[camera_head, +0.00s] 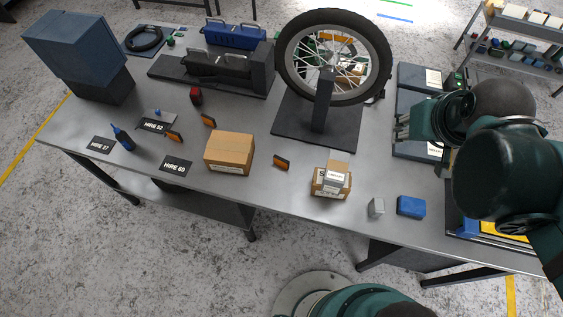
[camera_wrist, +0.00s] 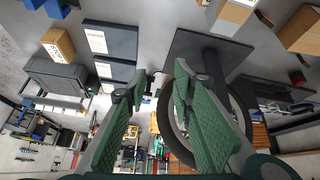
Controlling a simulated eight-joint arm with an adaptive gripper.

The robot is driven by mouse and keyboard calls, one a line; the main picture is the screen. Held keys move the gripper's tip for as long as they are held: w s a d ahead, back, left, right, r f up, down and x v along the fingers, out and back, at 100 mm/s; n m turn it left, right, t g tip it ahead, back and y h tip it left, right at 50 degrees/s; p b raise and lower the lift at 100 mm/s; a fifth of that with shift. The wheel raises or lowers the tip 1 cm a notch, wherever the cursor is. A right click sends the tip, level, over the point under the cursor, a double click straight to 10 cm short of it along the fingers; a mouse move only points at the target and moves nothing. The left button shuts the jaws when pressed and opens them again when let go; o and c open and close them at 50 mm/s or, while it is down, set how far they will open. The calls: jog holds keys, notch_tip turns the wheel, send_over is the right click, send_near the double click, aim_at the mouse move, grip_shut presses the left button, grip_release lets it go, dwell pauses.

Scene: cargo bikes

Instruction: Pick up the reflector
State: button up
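Three small orange reflectors with dark edges stand on the grey table. One reflector (camera_head: 281,163) is between the large cardboard box and the small labelled boxes. Another reflector (camera_head: 208,120) is behind the large box, and a third reflector (camera_head: 174,136) is by the left signs. A small dark shape between the boxes in the wrist view may be the first one; I cannot tell. My gripper (camera_wrist: 156,82) is open, with its two green fingers apart and nothing seen between them. In the head view it is at the right, above the dark trays, far from the reflectors.
A cardboard box (camera_head: 229,153), small labelled boxes (camera_head: 331,181), a blue box (camera_head: 411,207) and a grey block (camera_head: 376,208) line the front. A blue bottle (camera_head: 123,138) stands left.

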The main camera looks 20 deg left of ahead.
jog(key=w+a+f+n+g, duration=0.25)
jog(key=a+f+n, duration=0.2)
jog(key=a, duration=0.45)
jog(key=n+g+b, duration=0.3)
jog(key=n+g, duration=0.1)
jog(key=n, duration=0.5)
send_over(281, 159)
jog(key=shift+t+h, duration=0.25)
jog(key=shift+h, duration=0.05)
jog(key=shift+w+d+f, duration=0.1)
jog(key=shift+f, duration=4.45)
jog(key=shift+w+f, duration=0.1)
jog(key=shift+f, duration=4.4)
jog(key=shift+f, duration=1.3)
jog(key=shift+f, duration=0.15)
jog(key=shift+s+f+b, duration=0.1)
jog(key=shift+f+b, duration=0.55)
jog(key=shift+f, duration=1.8)
